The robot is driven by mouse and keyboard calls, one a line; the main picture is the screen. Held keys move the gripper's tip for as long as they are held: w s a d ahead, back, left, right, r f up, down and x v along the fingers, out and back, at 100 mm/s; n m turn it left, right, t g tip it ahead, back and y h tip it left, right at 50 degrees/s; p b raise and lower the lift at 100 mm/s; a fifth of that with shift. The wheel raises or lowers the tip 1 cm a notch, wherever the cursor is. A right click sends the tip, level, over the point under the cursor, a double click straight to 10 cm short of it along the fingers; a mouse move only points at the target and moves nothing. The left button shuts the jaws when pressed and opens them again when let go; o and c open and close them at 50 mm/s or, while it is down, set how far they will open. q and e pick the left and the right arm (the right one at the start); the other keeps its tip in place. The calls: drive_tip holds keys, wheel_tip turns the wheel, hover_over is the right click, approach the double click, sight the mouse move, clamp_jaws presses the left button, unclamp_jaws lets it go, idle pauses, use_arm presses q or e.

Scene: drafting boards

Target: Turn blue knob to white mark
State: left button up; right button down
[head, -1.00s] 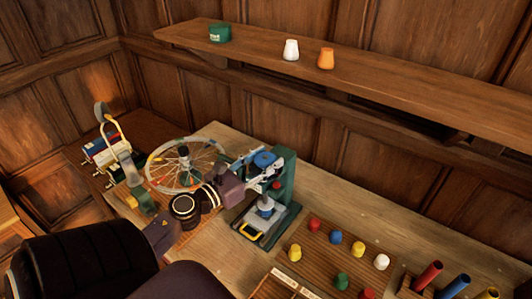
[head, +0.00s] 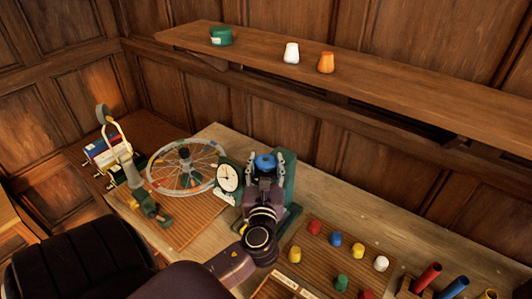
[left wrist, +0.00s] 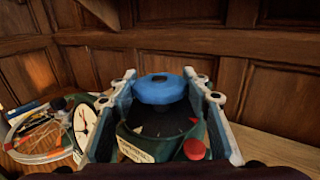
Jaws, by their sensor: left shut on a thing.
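The blue knob (head: 265,161) sits on top of a green bench device (head: 288,170). My left gripper (head: 265,168) reaches it from the front, its two fingers on either side of the knob and shut on it. In the left wrist view the blue knob (left wrist: 161,87) stands between the fingertips. Below it is a dark dial face (left wrist: 160,122) with small pale ticks and a red mark (left wrist: 193,120) at the right. I cannot clearly tell the white mark or where the knob points. My right gripper is not in view.
A white round gauge (head: 228,178) stands just left of my gripper, and a spoked wheel (head: 190,167) lies beyond it. A red button (left wrist: 194,148) is on the device's front. A board with coloured knobs (head: 320,250) lies to the right.

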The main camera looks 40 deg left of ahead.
use_arm(q)
drive_tip(key=n+g+y, duration=0.3)
drive_tip(key=shift+w, duration=0.1)
drive_tip(key=n+g+y, duration=0.2)
drive_tip(key=g, duration=0.2)
drive_tip(key=shift+n, duration=0.3)
drive_tip(key=n+g+y+b, duration=0.1)
drive_tip(key=n+g, duration=0.1)
drive_tip(key=g, duration=0.2)
drive_tip(key=shift+n+b, duration=0.35)
drive_tip(key=shift+n, duration=0.05)
drive_tip(key=n+g+b, duration=0.1)
drive_tip(key=g, duration=0.2)
drive_tip(key=shift+n, duration=0.4)
drive_tip(key=n+g+h+b, duration=0.1)
drive_tip(key=n+g+b, duration=0.2)
drive_tip(key=g+b, duration=0.1)
drive_tip(key=n+g+h+b, duration=0.1)
drive_tip(key=n+g+b, duration=0.2)
drive_tip(key=g+b, duration=0.2)
drive_tip(key=shift+f+b, duration=0.15)
drive_tip(key=shift+b, duration=0.15)
drive_tip(key=shift+r+n+g+h+b, duration=0.2)
drive_tip(key=shift+n+g+h+b, duration=0.3)
drive_tip(key=shift+g+b, duration=0.3)
drive_tip(key=shift+r, duration=0.1)
drive_tip(key=o, duration=1.2)
